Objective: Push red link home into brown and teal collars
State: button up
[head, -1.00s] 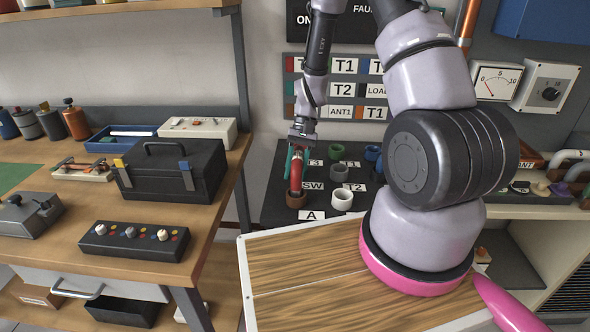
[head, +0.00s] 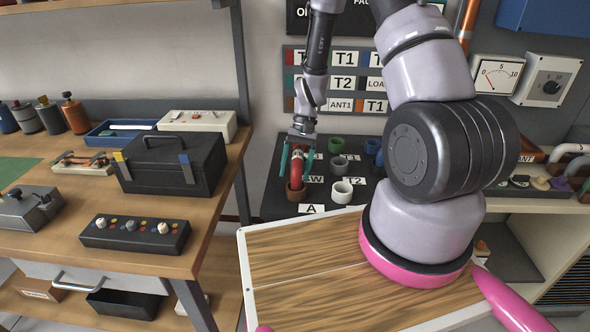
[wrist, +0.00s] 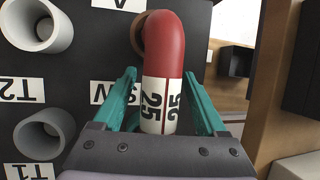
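The red link (wrist: 165,45) is a bent red pipe with a white band marked 25; it also shows in the head view (head: 297,168). Its far end meets the brown collar (wrist: 138,35), at the front left of the dark collar board in the head view (head: 296,194). How deep it sits there I cannot tell.
White (head: 342,191), grey (head: 340,166), green (head: 336,145) and blue (head: 373,146) collars stand close right of the link. A wooden bench (head: 215,160) with a black toolbox (head: 157,165) is at the left. A label panel (head: 342,83) is on the wall behind.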

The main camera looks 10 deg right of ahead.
jog(key=v, duration=1)
jog(key=shift+w+r, duration=0.15)
jog(key=shift+r, duration=0.2)
jog(key=shift+d+r, duration=0.1)
notch_tip(320, 180, up, 10)
jog(key=t, duration=0.2)
notch_tip(320, 180, up, 17)
jog(key=t+h, duration=0.1)
jog(key=t, duration=0.4)
send_over(299, 151)
jog(key=s+d, duration=0.4)
jog(key=s, duration=0.4)
jog(key=s+d+r+m+t, duration=0.1)
jog(key=s+r+t, duration=0.2)
jog(key=s+r, duration=0.2)
jog(key=s, duration=0.3)
jog(key=shift+r+t, duration=0.3)
jog(key=shift+t, duration=0.1)
